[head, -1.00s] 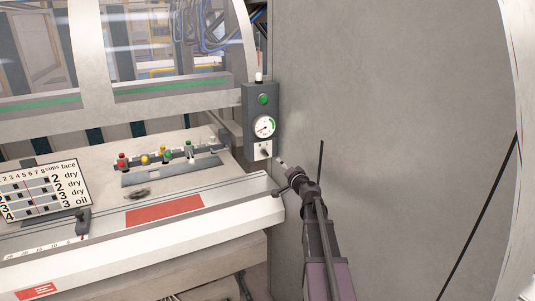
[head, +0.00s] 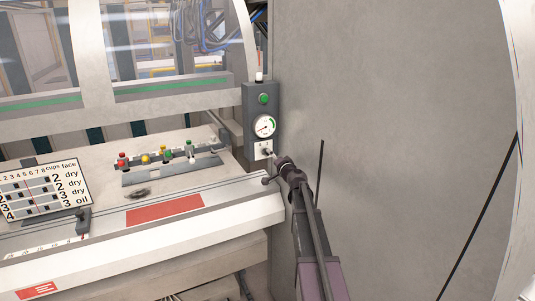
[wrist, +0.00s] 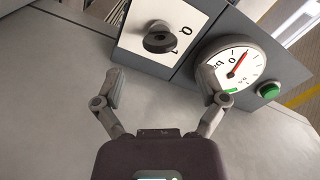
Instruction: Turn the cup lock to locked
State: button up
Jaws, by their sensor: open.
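The cup lock (wrist: 158,38) is a dark knob on a white plate in the wrist view, with its bar lying crosswise in that picture. In the head view the white plate (head: 263,147) sits at the bottom of a grey control box (head: 251,125), and the knob is partly hidden by my gripper. My gripper (wrist: 161,91) is open and empty in the wrist view, its fingers apart below the knob, which lies ahead between their lines. It also shows at the plate in the head view (head: 268,162). I cannot tell whether a finger touches anything.
A pressure gauge (wrist: 233,70) and a green button (wrist: 268,91) are beside the knob. A large grey panel (head: 400,120) stands to the right. The machine bed (head: 200,230) with a row of coloured buttons (head: 165,155) lies left.

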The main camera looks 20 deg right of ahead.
jog(key=shift+w+a, duration=0.1)
jog(key=shift+w, duration=2.6)
jog(key=c, duration=1.2)
